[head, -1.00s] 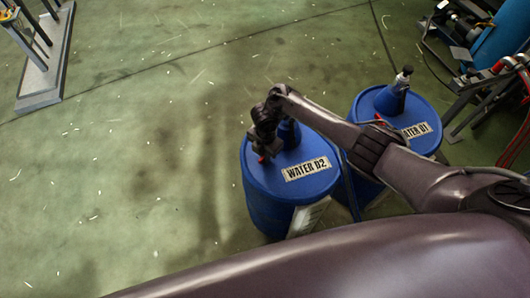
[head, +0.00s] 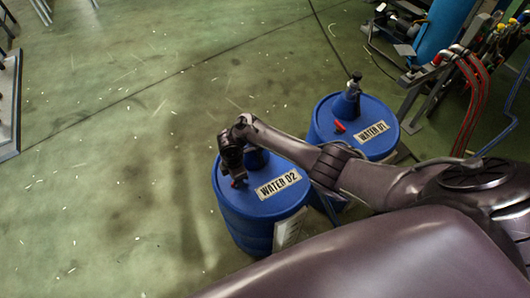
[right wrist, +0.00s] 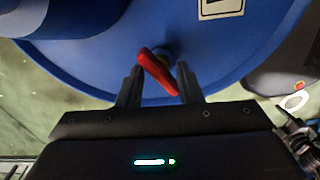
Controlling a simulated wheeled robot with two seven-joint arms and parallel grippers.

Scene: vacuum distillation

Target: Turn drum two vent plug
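Drum two (head: 258,238) is the blue drum labelled WATER 02, nearest in the head view. Its red vent plug handle (right wrist: 155,70) lies slanted near the rim of the lid in the right wrist view. In the head view only a bit of red shows below my gripper. My right gripper (right wrist: 160,80) is over the lid, its fingers apart on either side of the red handle. The handle's ends lie close to both fingers; I cannot tell whether they touch. My left gripper is not in view.
Drum one (head: 323,122), labelled WATER 01, stands behind to the right, with a red handle (head: 340,127) and a blue funnel (head: 347,101) on its lid. Red hoses (head: 474,95) and a blue tank (head: 443,38) are farther right. The floor to the left is open.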

